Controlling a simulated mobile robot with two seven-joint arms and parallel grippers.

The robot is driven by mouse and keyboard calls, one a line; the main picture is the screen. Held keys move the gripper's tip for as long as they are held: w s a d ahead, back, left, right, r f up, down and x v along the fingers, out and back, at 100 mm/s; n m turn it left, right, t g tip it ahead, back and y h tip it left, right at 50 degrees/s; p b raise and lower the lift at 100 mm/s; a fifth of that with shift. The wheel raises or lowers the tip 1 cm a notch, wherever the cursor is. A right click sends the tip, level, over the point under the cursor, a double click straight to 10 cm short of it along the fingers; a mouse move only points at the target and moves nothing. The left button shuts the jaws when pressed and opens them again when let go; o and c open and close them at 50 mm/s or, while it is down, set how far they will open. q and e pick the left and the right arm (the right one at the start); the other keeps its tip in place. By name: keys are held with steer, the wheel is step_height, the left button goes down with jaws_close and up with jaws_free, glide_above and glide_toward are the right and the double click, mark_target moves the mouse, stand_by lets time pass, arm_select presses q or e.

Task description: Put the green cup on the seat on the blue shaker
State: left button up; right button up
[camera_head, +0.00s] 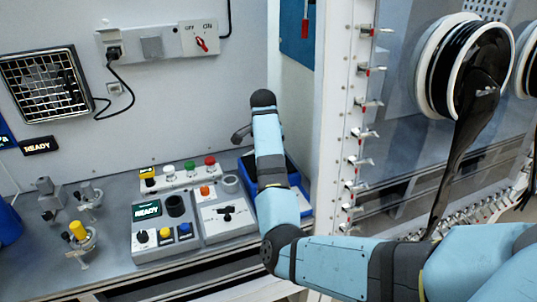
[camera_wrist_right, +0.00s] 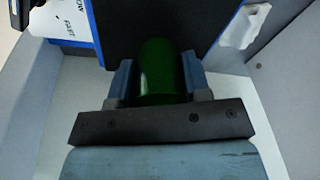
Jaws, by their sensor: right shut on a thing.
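In the right wrist view my right gripper (camera_wrist_right: 161,82) is shut on a green cup (camera_wrist_right: 162,70), with one finger on each side of it. Behind the cup is a dark surface with a blue edge. In the head view my right arm reaches in from the right; its gripper and the green cup are hidden. A blue tray-like thing (camera_head: 298,180) shows partly behind the forearm. I cannot tell whether it is the blue shaker, and no seat on it is visible. My left gripper is out of view.
A grey bench unit with a READY display (camera_head: 146,210) has a dark round well (camera_head: 175,206). Beside it is a grey module with a black knob (camera_head: 226,216). A row of coloured knobs (camera_head: 190,168) stands behind. A valve-lined post (camera_head: 345,110) rises right of the arm.

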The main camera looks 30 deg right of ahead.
steer(key=shift+f, duration=1.05)
steer(key=shift+f, duration=0.15)
steer(key=o, duration=0.9)
step_height(320, 180, up, 12)
steer(key=a, duration=0.1)
steer(key=shift+a, duration=0.2)
steer(key=shift+s, duration=0.1)
